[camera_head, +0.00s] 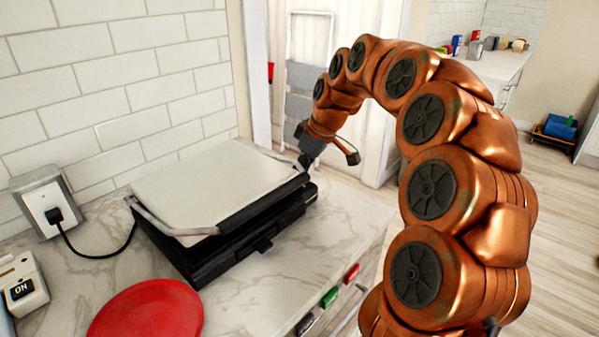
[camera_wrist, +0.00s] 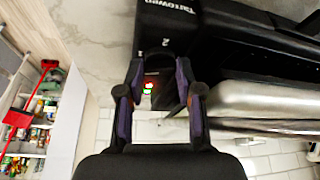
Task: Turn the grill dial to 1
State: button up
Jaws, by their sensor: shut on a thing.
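The grill (camera_head: 215,195) stands on the counter with its pale lid down, over a black base. In the wrist view its black body (camera_wrist: 250,55) shows lettering and a small mark like a "2". My gripper (camera_head: 305,160) is at the grill's far right corner. In the wrist view my gripper (camera_wrist: 160,75) has its two fingers on either side of a dark part, the grill dial (camera_wrist: 166,75), and is shut on it. Small red and green lights show between the fingers. The dial's setting cannot be read; the fingers partly hide it.
A red plate (camera_head: 147,310) lies on the counter in front of the grill. A wall socket (camera_head: 45,208) with a black plug and cord is at left, above a white box marked "ON" (camera_head: 22,285). A ladder (camera_head: 300,80) stands behind.

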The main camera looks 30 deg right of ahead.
jog(key=o, duration=1.1)
jog(key=shift+w, duration=0.1)
jog(key=shift+o, duration=0.2)
jog(key=shift+a, duration=0.1)
jog(key=shift+r, duration=0.1)
